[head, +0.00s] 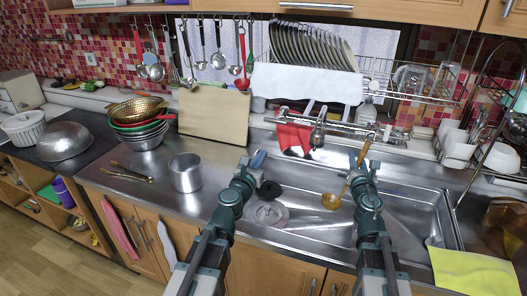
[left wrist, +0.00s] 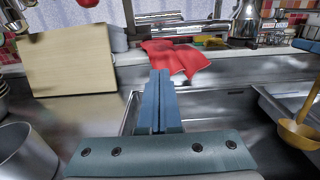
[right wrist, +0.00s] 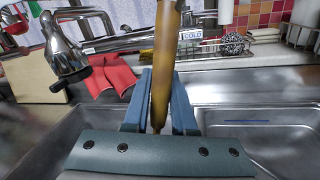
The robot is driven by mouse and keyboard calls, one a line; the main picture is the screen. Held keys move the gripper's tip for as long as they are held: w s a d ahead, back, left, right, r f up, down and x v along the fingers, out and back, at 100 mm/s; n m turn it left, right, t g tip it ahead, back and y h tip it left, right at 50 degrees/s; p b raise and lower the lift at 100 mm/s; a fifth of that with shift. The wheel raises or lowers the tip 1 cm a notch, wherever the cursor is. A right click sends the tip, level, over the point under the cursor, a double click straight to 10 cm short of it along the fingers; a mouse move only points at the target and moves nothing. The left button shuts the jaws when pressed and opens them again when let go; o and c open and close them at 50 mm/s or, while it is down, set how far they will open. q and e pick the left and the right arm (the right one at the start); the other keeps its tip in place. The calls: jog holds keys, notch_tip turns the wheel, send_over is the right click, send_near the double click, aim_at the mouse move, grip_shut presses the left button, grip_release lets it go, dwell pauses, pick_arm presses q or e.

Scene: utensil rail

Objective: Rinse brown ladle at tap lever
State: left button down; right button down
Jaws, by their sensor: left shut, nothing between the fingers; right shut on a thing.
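The brown ladle (head: 331,201) has a tan handle and a golden bowl. My right gripper (head: 358,160) is shut on its handle (right wrist: 163,60), holding it steeply tilted with the bowl low over the sink (head: 410,205). The bowl also shows at the right of the left wrist view (left wrist: 300,134). The chrome tap (head: 318,132) stands behind, left of the ladle; it also shows in the right wrist view (right wrist: 68,58). I cannot make out the lever clearly, nor any running water. My left gripper (head: 257,160) is shut and empty at the sink's left.
A red cloth (head: 293,138) hangs behind the sink, near the tap. A metal pot (head: 185,172) and a cutting board (head: 213,117) are to the left. A dish rack (head: 410,80) hangs above, and a yellow cloth (head: 472,270) lies at front right.

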aim_at(280, 115)
pick_arm(q)
jog(key=w+d+r+p, duration=0.3)
jog(key=w+r+p, duration=0.1)
jog(key=w, duration=0.5)
jog(key=shift+w, duration=0.25)
jog(key=shift+r+p, duration=0.65)
jog(key=shift+r, duration=0.05)
jog(key=shift+f, duration=0.1)
